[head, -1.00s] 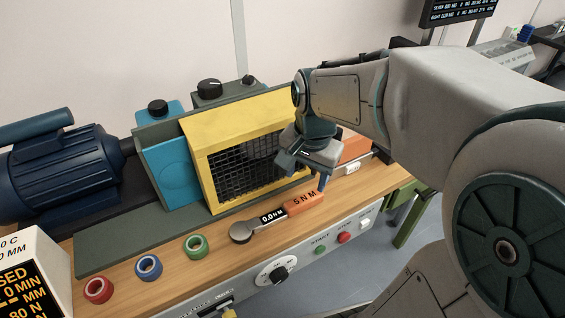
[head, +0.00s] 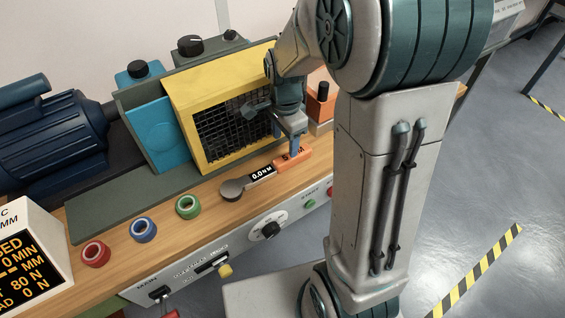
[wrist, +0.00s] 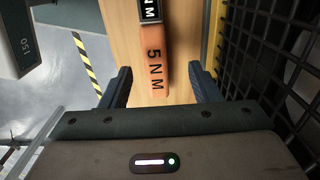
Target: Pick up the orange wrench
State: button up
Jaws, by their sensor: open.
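The orange wrench (head: 292,159) lies on the wooden bench top, with an orange handle marked 5 NM, a black display section and a round grey head at its left end. My gripper (head: 285,147) is at the orange handle end, pointing down. In the wrist view the orange handle (wrist: 155,70) lies between the two open fingers of my gripper (wrist: 160,88), with gaps on both sides. The fingers do not visibly touch it. The far end of the wrench is cut off in the wrist view.
A yellow mesh guard (head: 185,100) stands close behind the wrench; its mesh is near the right finger in the wrist view. Red (head: 95,254), blue (head: 143,230) and green (head: 189,207) rings lie to the left. The bench's front edge and control panel (head: 215,262) are close in front.

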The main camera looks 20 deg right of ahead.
aim_at(287, 157)
jog(key=shift+s+d+f, duration=0.1)
jog(key=shift+s+f, duration=0.1)
jog(key=shift+f, duration=1.2)
jog(key=shift+s+d+f, duration=0.1)
jog(key=shift+s+f, duration=0.05)
jog(key=shift+f, duration=1.2)
grip_shut()
jog(key=shift+r, duration=0.15)
notch_tip(287, 157, up, 28)
jog(key=p, duration=0.1)
